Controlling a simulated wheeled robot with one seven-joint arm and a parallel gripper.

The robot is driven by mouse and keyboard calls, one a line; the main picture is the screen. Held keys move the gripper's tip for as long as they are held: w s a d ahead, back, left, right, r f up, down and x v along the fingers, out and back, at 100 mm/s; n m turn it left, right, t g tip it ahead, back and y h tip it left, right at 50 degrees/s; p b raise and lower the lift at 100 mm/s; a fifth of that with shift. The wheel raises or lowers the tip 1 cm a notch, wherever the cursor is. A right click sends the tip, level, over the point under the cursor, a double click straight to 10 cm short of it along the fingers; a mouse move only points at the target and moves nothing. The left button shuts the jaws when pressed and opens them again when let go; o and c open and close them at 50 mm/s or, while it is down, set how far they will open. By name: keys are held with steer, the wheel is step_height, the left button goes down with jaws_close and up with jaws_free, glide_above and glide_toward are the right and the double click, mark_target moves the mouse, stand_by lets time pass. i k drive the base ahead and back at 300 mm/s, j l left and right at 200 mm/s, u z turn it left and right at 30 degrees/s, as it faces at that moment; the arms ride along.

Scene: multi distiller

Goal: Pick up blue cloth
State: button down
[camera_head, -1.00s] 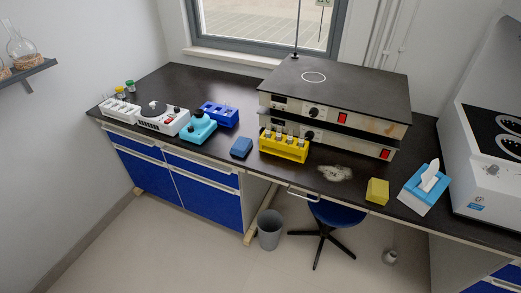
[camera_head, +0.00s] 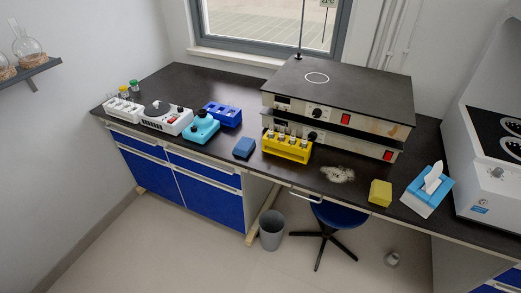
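A small blue block-like piece (camera_head: 243,147), which looks like the folded blue cloth, lies near the front edge of the dark bench (camera_head: 166,83). It sits between a turquoise device (camera_head: 202,128) on its left and a yellow tube rack (camera_head: 287,149) on its right, apart from both. My gripper is not in view.
A blue rack (camera_head: 223,114) stands behind the turquoise device. Stacked hotplate units (camera_head: 338,90) fill the bench behind the yellow rack. A bin (camera_head: 271,230) and stool (camera_head: 336,214) stand below.

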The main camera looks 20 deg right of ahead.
mark_target(245, 145)
steer(key=i+j, duration=0.15)
steer(key=i, duration=0.3)
steer(key=i+j, duration=0.15)
steer(key=i, duration=0.35)
steer(key=i+j+u, duration=0.1)
steer(key=i, duration=0.35)
steer(key=j, duration=0.1)
